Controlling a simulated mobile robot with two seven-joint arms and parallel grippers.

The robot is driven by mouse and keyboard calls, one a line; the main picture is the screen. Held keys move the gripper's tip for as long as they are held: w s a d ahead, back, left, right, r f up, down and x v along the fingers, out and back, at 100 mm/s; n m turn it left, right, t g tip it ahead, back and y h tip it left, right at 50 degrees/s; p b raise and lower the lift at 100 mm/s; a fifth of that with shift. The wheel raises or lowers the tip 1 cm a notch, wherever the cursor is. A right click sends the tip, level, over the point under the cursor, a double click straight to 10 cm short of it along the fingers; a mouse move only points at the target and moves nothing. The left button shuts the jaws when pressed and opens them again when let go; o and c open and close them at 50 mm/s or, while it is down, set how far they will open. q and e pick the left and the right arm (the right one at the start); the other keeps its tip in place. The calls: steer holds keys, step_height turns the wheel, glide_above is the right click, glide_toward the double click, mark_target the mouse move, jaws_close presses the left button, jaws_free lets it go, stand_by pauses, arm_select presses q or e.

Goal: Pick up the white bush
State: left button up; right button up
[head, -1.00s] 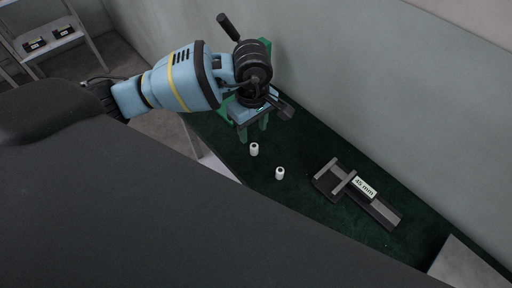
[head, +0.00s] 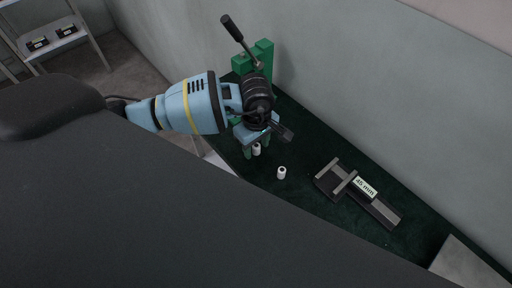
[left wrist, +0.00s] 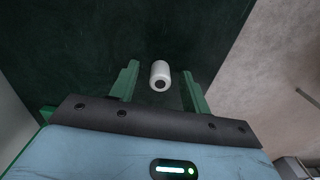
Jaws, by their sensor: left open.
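Two small white bushes stand on the dark green mat (head: 300,215) in the head view. One bush (head: 257,149) is close by my left gripper (head: 256,147), partly hidden by it. The other bush (head: 282,173) stands a little to the right, clear of the gripper. In the left wrist view one white bush (left wrist: 160,72), with a dark hole in its end, appears between the two green fingers of my left gripper (left wrist: 161,73). Gaps show on both sides of it. The gripper is open and holds nothing. My right gripper is not in view.
A green stand with a black lever (head: 232,28) is behind my left arm, near the wall. A dark metal fixture labelled 45 mm (head: 363,187) lies to the right on the mat. A grey block (head: 460,263) is at the lower right. Mat between bushes and fixture is clear.

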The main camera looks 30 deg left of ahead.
mark_target(256, 145)
arm_select(q)
steer(key=shift+f, duration=0.15)
jaws_close()
stand_by(0.4)
steer(key=shift+r, duration=0.55)
step_height(256, 145, up, 2)
steer(key=shift+r, duration=0.15)
steer(key=s+d, duration=0.3)
steer(key=s, duration=0.4)
steer(key=s+d+r, duration=0.1)
steer(key=s+d, duration=0.3)
steer(key=s, duration=0.3)
steer(key=shift+s+r+b, duration=0.3)
steer(key=shift+b, duration=0.15)
